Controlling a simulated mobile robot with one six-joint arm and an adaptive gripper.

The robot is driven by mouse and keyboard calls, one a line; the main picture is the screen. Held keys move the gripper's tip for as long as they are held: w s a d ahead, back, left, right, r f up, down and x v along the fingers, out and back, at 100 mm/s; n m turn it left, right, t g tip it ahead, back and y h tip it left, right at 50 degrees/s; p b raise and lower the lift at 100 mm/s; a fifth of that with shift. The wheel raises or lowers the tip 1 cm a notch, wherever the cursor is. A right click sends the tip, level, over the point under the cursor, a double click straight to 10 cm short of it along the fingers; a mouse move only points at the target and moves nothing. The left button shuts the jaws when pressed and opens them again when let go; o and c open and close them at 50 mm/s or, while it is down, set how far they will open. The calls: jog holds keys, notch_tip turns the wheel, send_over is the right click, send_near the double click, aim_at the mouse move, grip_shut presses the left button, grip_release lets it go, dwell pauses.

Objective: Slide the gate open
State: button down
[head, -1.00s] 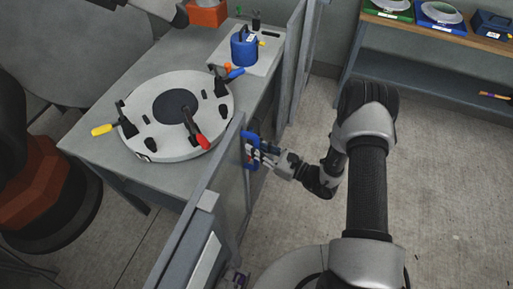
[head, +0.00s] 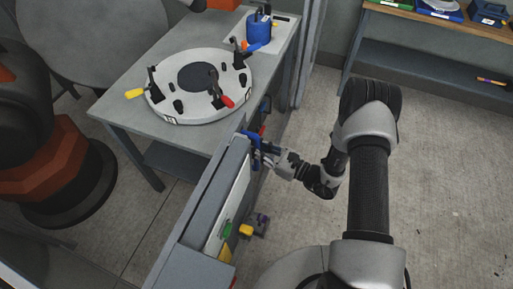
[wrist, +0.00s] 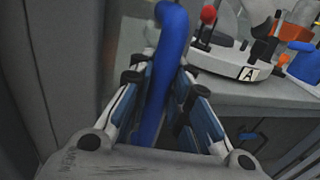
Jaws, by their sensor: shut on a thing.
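The gate (head: 232,150) is a grey panel at the lower middle of the head view, with a blue handle (head: 250,139) near its far end. The handle is a tall blue bar in the wrist view (wrist: 172,60). My gripper (head: 259,155) reaches it from the right, and its fingers close around the bar in the wrist view (wrist: 164,88). The gate lies alongside a fixed barrier section at the lower left. A gap shows between the gate's far end and the post (head: 307,55). The handle's fixing to the gate is hidden.
Behind the gate stands a grey table (head: 130,100) with a round white mould (head: 200,105) and a blue pot (head: 259,28). A shelf (head: 430,70) stands at the back right. Floor on the right is clear.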

jog(key=c, duration=1.5)
grip_release()
jog(key=shift+d, duration=0.1)
jog(key=v, duration=1.2)
